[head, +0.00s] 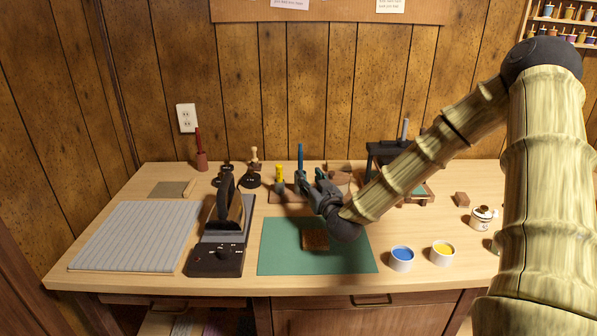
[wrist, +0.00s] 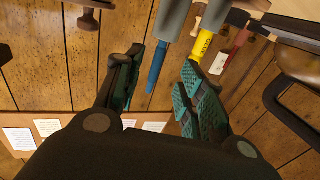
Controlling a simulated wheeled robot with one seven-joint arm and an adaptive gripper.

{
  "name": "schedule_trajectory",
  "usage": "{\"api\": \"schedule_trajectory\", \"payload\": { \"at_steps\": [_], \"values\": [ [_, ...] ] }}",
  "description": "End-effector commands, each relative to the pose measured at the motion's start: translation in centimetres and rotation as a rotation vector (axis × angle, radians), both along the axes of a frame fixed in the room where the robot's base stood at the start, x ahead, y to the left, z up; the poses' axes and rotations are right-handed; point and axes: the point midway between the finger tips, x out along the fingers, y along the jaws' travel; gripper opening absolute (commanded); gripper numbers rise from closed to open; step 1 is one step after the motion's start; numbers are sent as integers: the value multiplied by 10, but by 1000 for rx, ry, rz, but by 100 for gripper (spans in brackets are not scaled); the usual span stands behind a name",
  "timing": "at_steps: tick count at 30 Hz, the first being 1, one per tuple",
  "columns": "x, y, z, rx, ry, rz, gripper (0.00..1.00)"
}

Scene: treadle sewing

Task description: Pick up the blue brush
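The blue brush (head: 301,156) stands upright in the middle of the table, toward the back, its lower part hidden behind my gripper. My gripper (head: 311,179) is just in front of it, low over the table. In the wrist view, the blue brush (wrist: 157,66) shows in the gap between my two open fingers (wrist: 161,75), nearer the left finger. Space shows on both sides of it, and nothing is held. I cannot tell whether it is within the fingers' reach or just beyond. The wrist picture looks upside down.
A yellow-handled piece (head: 279,174) stands left of the brush and shows near the right finger in the wrist view (wrist: 203,46). A red-handled piece (head: 199,150) is at the back left.

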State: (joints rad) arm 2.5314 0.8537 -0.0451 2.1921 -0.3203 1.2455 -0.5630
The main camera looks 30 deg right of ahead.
Motion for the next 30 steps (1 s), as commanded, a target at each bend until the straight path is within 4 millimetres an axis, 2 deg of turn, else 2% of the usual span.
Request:
{"api": "schedule_trajectory", "payload": {
  "at_steps": [6,14,24,30],
  "values": [
    [31,-6,0,0,-1,1,39],
    [47,-8,1,0,0,3,39],
    [86,-19,4,0,-1,4,39],
    [94,-20,4,1,0,5,39]
  ]
}}
